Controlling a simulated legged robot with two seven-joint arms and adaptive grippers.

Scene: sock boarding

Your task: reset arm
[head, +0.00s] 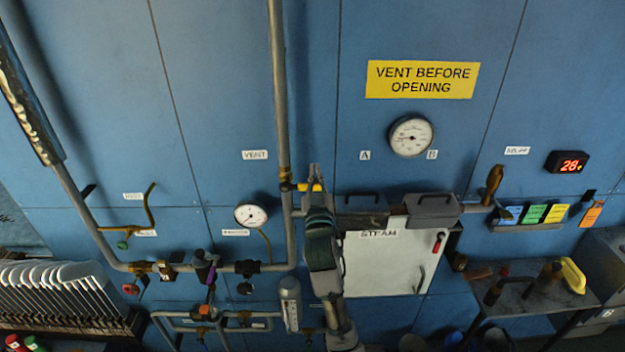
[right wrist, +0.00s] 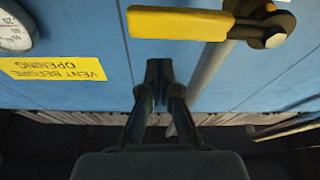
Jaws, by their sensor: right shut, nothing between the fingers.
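My right arm rises from the bottom middle of the head view in front of the blue wall. My right gripper (head: 314,172) is at its top end, close to the vertical grey pipe. In the right wrist view the fingers of my right gripper (right wrist: 160,72) are together, with nothing between them. The yellow valve handle (right wrist: 178,23) lies above the fingertips in that picture, apart from them. In the head view the yellow handle (head: 309,187) sits by the pipe, partly behind my gripper. My left gripper is in neither view.
A white STEAM cabinet (head: 388,262) stands right of my arm, with grey boxes above it. A pressure gauge (head: 410,136) and a yellow VENT BEFORE OPENING sign (head: 422,80) are on the wall. Sock boards (head: 62,285) stand at left. A cluttered table (head: 525,295) is at right.

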